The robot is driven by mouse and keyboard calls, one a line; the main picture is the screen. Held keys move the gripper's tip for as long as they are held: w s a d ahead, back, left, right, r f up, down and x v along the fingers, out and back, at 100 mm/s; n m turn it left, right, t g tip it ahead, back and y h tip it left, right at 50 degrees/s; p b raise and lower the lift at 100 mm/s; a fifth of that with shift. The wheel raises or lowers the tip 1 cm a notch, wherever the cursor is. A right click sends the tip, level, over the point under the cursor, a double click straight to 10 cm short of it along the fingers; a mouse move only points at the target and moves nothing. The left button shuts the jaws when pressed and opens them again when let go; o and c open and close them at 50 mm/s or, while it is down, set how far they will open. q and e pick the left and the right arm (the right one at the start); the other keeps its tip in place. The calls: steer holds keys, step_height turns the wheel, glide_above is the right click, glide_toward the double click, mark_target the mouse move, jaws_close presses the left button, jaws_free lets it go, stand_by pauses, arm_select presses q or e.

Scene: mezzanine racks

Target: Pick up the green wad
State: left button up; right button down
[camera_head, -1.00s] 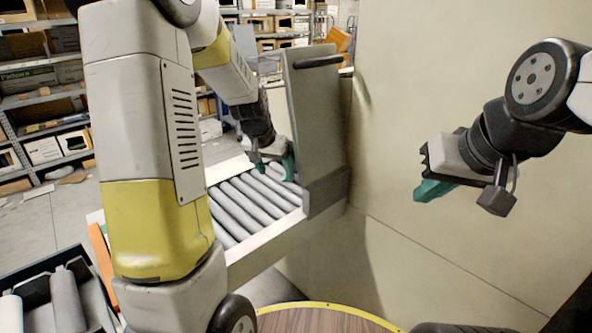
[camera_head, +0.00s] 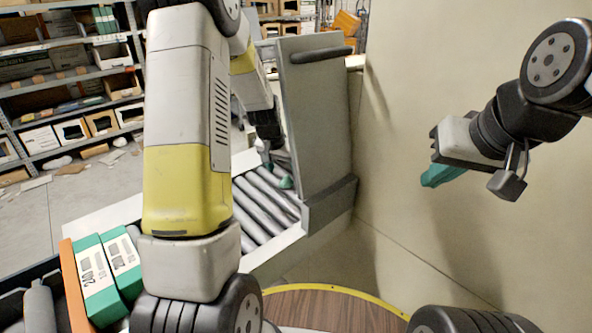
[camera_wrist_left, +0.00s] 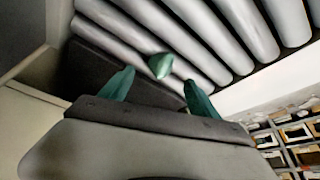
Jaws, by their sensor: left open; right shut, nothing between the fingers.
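The green wad (camera_wrist_left: 160,65) is a small pale green lump on the grey rollers in the left wrist view. It lies just beyond my left gripper (camera_wrist_left: 158,92), roughly in line with the gap between its two green fingertips. The fingers are apart with nothing between them. In the head view my left gripper (camera_head: 275,165) is low over the roller conveyor (camera_head: 262,205), beside the upright grey panel. A green patch there could be the wad or a fingertip; I cannot tell which. My right gripper (camera_head: 438,177) is shut and empty in front of the beige wall.
The upright grey panel (camera_head: 318,110) stands at the conveyor's right side, close to my left gripper. The beige wall (camera_head: 420,70) fills the right. Green-and-white boxes (camera_head: 98,283) stand at lower left. Shelves (camera_head: 65,85) line the back. A round wooden top (camera_head: 320,308) is at the bottom.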

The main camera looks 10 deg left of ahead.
mark_target(285, 180)
arm_select(q)
steer(key=x, duration=0.5)
steer(key=shift+s+f, duration=0.2)
steer(key=shift+f, duration=0.2)
steer(key=c, duration=1.4)
